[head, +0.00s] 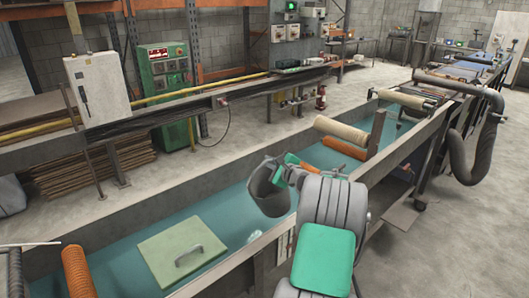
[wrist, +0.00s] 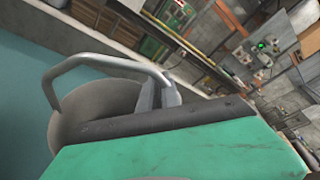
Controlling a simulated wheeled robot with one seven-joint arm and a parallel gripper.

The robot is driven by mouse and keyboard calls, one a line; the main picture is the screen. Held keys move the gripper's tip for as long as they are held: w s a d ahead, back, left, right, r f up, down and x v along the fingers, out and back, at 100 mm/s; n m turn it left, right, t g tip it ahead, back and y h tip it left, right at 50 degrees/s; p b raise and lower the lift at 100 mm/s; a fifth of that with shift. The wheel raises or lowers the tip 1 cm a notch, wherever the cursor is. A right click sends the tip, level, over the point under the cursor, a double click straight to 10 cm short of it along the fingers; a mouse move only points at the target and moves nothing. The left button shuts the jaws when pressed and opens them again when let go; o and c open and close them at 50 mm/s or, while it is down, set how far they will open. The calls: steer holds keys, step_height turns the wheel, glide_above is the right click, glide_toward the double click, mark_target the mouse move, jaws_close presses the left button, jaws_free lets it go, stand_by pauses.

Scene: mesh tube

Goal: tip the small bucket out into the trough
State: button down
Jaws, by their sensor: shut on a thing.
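The small bucket (head: 268,188) is dark grey and hangs tilted over the trough (head: 120,238), whose floor is blue-green. In the wrist view the bucket (wrist: 95,110) shows its rounded body and a grey metal handle (wrist: 110,62) arching over it. My gripper (head: 284,166) is at the bucket's upper right side, and in the wrist view my gripper (wrist: 158,95) is shut on the bucket near the handle's end. The exact contact is partly hidden by the green and dark arm parts. I cannot see the bucket's contents. A small pale thing (head: 254,237) lies on the trough floor below the bucket.
An orange ribbed roll (head: 78,272) is at the near left. A tan roller (head: 340,131) and an orange roller (head: 342,149) cross the trough beyond the bucket. The trough has raised side walls.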

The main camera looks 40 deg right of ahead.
steer(key=shift+d+r+m+y+p, duration=0.3)
steer(key=shift+d+m+p, duration=0.4)
steer(key=shift+p, duration=0.6)
steer(key=shift+d+r+m+y+p, duration=0.3)
steer(key=shift+d+m+p, duration=0.4)
steer(key=shift+p, duration=0.55)
steer(key=shift+a+f, duration=0.1)
